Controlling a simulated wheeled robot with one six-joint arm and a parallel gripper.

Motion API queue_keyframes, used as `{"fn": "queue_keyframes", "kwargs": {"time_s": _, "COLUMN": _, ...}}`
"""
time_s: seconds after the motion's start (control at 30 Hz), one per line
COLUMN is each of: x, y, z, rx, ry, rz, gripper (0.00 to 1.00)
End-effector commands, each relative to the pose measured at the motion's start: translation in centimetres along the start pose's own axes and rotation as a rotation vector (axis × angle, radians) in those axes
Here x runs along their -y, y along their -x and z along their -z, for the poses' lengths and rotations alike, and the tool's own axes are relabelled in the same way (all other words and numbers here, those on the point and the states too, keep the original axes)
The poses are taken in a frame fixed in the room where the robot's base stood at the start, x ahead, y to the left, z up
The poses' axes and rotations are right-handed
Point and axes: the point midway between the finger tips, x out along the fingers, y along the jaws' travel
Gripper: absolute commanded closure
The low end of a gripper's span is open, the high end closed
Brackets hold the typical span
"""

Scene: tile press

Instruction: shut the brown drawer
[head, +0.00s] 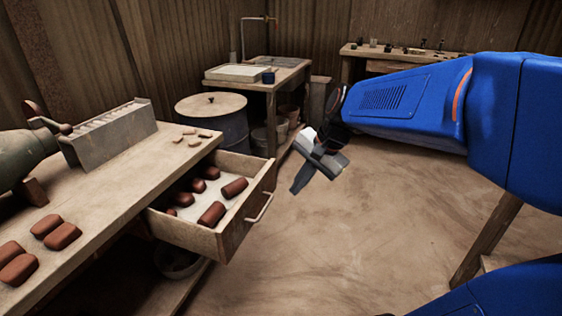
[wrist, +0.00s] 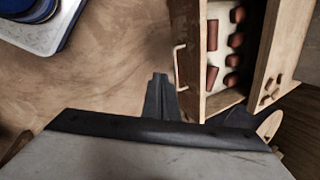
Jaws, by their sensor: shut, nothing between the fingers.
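The brown drawer (head: 232,238) stands pulled out from the workbench at the left in the head view. It holds several reddish-brown clay pieces on a pale lining, and a light bar handle (head: 260,207) is on its front. In the wrist view the open drawer (wrist: 224,104) is at the upper right, with its handle (wrist: 179,68) facing left. My gripper (head: 298,188) is shut and empty, in front of the drawer and to the right of the handle, apart from it in the head view. The gripper tips also show in the wrist view (wrist: 160,80), left of the drawer front.
The workbench top (head: 120,190) bears clay pieces and a grey slotted box (head: 110,132). A lidded barrel (head: 213,120) stands behind the drawer, near a table with a basin (head: 238,72). The floor (head: 370,220) right of the drawer is clear.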

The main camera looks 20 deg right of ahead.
Motion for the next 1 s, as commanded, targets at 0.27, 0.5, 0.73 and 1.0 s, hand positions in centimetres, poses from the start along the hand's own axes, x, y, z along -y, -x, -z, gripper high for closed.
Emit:
{"fn": "queue_keyframes", "kwargs": {"time_s": 0.27, "x": 4.5, "y": -1.4, "z": 7.6, "rx": 0.113, "ry": -0.524, "rz": 0.081, "gripper": 1.0}}
{"fn": "queue_keyframes", "kwargs": {"time_s": 0.5, "x": 7.0, "y": -2.4, "z": 15.4, "rx": 0.222, "ry": -0.959, "rz": 0.153, "gripper": 1.0}}
{"fn": "queue_keyframes", "kwargs": {"time_s": 0.73, "x": 7.8, "y": -2.9, "z": 20.6, "rx": 0.297, "ry": -1.218, "rz": 0.2, "gripper": 1.0}}
{"fn": "queue_keyframes", "kwargs": {"time_s": 1.0, "x": 8.3, "y": -4.0, "z": 21.5, "rx": 0.316, "ry": -1.272, "rz": 0.208, "gripper": 1.0}}
